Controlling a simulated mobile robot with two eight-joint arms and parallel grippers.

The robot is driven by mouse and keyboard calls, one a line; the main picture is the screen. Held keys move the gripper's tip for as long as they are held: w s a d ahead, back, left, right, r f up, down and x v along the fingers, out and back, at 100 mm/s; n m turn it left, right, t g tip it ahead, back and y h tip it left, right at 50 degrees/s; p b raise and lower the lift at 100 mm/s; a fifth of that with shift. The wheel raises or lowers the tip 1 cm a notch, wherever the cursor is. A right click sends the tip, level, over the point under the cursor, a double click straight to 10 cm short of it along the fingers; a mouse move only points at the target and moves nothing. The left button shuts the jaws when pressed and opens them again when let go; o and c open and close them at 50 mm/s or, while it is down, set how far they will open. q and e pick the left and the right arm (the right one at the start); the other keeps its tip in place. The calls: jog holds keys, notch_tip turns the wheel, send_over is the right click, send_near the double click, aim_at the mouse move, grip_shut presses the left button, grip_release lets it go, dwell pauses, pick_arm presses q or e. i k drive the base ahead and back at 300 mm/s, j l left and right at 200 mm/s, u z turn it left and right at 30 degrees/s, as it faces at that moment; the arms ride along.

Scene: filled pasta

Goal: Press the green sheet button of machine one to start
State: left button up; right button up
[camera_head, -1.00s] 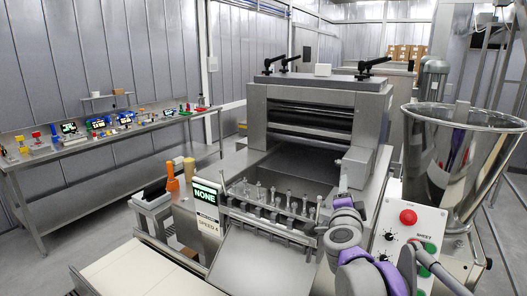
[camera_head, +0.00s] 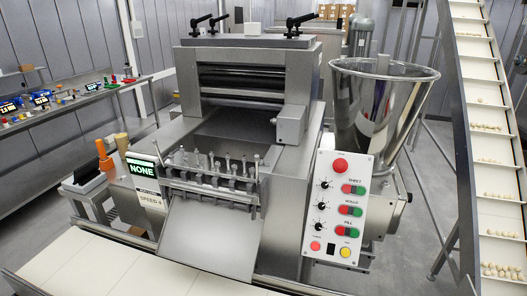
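The machine's white control panel (camera_head: 336,210) stands upright at the front right of the steel machine (camera_head: 250,95). A large red knob (camera_head: 340,166) is at its top. Below it, the row labelled SHEET has a red button beside the green sheet button (camera_head: 360,190), with nothing in front of them. Two more red and green pairs sit lower, with black dials to their left. A yellow button (camera_head: 346,252) is near the bottom. The green display (camera_head: 142,166) reads NONE. Neither of my grippers is in view.
A steel hopper (camera_head: 378,105) stands behind the panel. An inclined conveyor (camera_head: 487,150) with small pale pieces runs up the right side. A pale belt (camera_head: 90,270) crosses the front left. A bench (camera_head: 60,115) with small items is at the left. Grey floor shows between panel and conveyor.

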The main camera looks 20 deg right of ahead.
aim_at(361, 191)
jog(key=z, duration=1.35)
